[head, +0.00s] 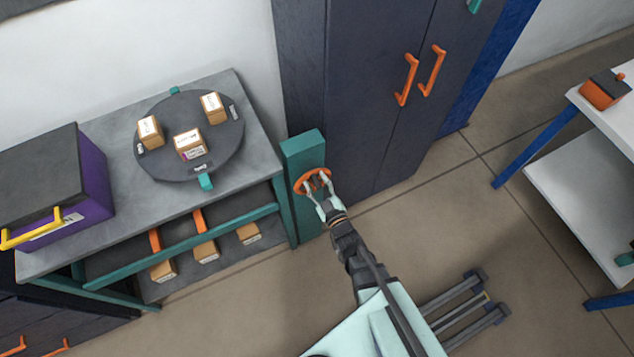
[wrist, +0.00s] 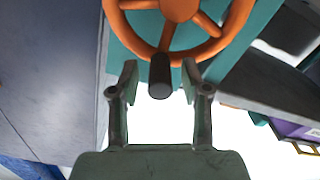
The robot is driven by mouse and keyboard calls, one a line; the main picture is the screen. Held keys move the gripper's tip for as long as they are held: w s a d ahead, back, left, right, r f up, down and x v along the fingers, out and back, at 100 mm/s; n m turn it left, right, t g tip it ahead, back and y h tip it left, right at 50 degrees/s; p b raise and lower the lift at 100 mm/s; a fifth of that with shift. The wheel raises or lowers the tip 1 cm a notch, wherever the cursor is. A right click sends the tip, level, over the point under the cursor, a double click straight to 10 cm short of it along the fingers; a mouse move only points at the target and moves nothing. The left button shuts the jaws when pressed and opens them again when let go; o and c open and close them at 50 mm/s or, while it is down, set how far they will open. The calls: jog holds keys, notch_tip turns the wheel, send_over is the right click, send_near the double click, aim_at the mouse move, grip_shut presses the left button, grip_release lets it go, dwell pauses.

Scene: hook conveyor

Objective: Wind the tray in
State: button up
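An orange handwheel (head: 303,177) is mounted on a teal post (head: 304,149) at the right end of the grey bench. In the wrist view the wheel (wrist: 181,8) shows its spokes and a dark crank knob (wrist: 160,76) sticking out toward me. My gripper (head: 319,193) is at the wheel. In the wrist view my gripper (wrist: 160,72) is open, with a finger on each side of the knob and a gap on both sides. A round dark tray (head: 190,117) with three small boxes lies on the bench top. A lower shelf tray (head: 188,284) holds three more boxes.
A purple box (head: 92,178) with a yellow handle stands at the bench's left end. A dark cabinet (head: 372,80) with orange handles stands just behind the wheel. A white table (head: 610,120) is at the far right. The floor between is clear.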

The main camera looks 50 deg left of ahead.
jog(key=shift+s+d, duration=0.25)
jog(key=shift+d, duration=1)
jog(key=shift+s+d, duration=0.25)
jog(key=shift+d, duration=0.95)
jog(key=shift+s+d, duration=0.25)
jog(key=shift+d, duration=1)
